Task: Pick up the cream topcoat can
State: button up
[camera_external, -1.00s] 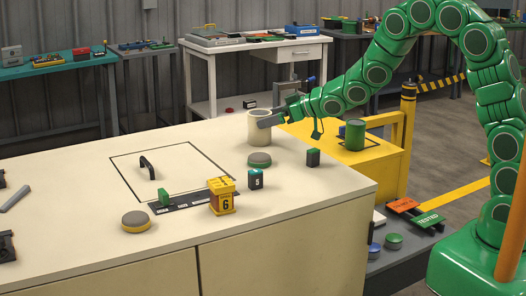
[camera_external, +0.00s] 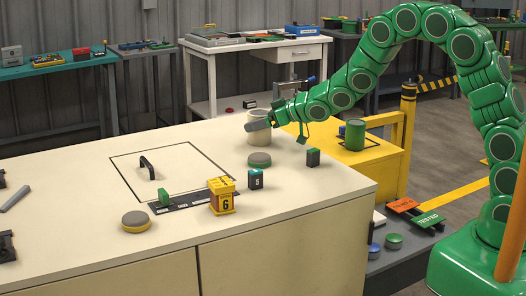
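The cream topcoat can (camera_external: 259,137) stands upright at the far edge of the cream worktop. My gripper (camera_external: 258,122) is at the can's upper part, reaching in from the right. One grey finger lies across the near side of the can, just below its rim. The other finger is hidden, so I cannot tell whether the gripper is open or closed on the can. The can appears to rest on the worktop.
A grey-green round puck (camera_external: 259,160) sits close in front of the can. A green can (camera_external: 355,134) stands on the yellow stand at right.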

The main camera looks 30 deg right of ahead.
aim_at(252, 112)
jog(key=c, duration=0.5)
jog(key=shift+o, duration=0.2)
jog(key=shift+r, duration=0.6)
notch_tip(252, 112, up, 2)
jog(key=shift+r, duration=0.25)
jog(key=s+d+r, duration=0.2)
jog(key=s+r, duration=0.2)
jog(key=s, duration=0.2)
jog(key=s+d+r, duration=0.3)
jog(key=s+r, duration=0.2)
jog(key=s, duration=0.1)
jog(key=shift+s+d+r, duration=0.15)
jog(key=shift+s+d, duration=0.15)
jog(key=shift+s, duration=0.1)
